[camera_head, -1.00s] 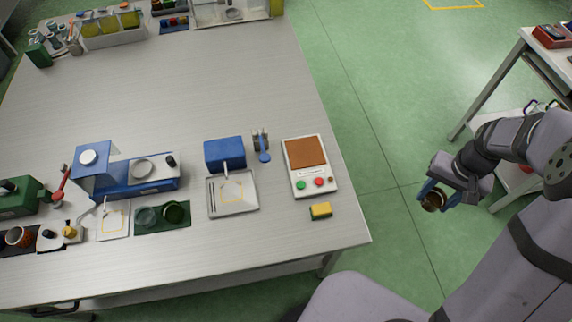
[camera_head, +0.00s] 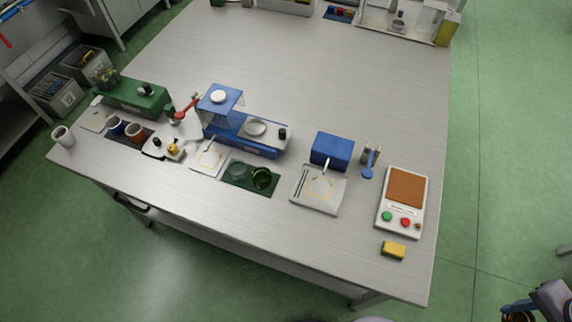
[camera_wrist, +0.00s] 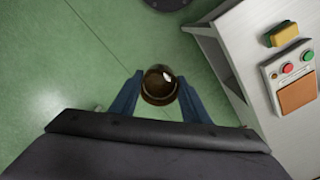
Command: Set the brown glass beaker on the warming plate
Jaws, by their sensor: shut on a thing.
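My gripper (camera_wrist: 160,97) is shut on the brown glass beaker (camera_wrist: 160,82), which sits between the two blue fingers in the wrist view, over the green floor and apart from the table. In the head view my gripper (camera_head: 519,309) is at the bottom right corner, with the beaker only partly visible there. The likely warming plate (camera_head: 407,188) is a white unit with a flat brown top and green and red buttons, at the right end of the table. It also shows at the right in the wrist view (camera_wrist: 297,95). Its brown top is bare.
A yellow sponge (camera_head: 394,250) lies in front of the plate unit. A blue box (camera_head: 332,149), a tray (camera_head: 308,204), and a blue-and-white device (camera_head: 262,147) stand to its left. The table edge (camera_wrist: 222,60) lies between my gripper and the plate.

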